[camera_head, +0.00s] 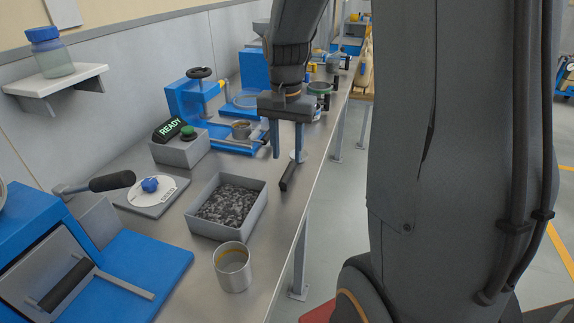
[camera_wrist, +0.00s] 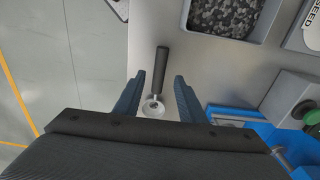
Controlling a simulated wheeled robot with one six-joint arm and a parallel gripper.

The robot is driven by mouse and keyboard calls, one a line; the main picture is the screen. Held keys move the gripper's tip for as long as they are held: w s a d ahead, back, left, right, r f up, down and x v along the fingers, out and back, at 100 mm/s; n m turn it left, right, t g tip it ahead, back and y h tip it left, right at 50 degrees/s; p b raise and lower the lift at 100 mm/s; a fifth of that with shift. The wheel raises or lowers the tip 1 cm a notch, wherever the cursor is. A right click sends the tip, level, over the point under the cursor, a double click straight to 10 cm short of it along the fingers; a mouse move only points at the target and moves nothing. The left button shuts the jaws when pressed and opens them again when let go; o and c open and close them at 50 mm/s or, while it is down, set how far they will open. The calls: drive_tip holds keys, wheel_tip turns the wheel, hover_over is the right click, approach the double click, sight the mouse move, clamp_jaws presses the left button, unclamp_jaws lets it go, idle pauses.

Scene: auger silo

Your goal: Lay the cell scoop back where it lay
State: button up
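The cell scoop (camera_head: 289,177) lies on the steel bench close to its front edge. It has a dark bar handle and a small round metal cup. In the wrist view the scoop (camera_wrist: 161,68) lies between my two fingers, with the cup nearer the palm and the handle running out past the fingertips. My gripper (camera_head: 287,157) is open above the scoop, with a finger to each side and visible gaps to it. The fingers partly hide the cup in the head view.
A grey tray of dark granules (camera_head: 257,208) and a metal cup (camera_head: 233,268) stand nearer along the bench (camera_head: 160,218). A grey box with a green button (camera_head: 188,132) and a blue clamp frame (camera_head: 180,100) stand behind. Open floor lies beyond the bench edge.

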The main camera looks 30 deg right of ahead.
wheel_tip(320, 180, up, 6)
drive_tip(key=shift+a+f, duration=0.1)
drive_tip(key=shift+f, duration=0.05)
drive_tip(key=shift+s, duration=0.1)
idle(0.5)
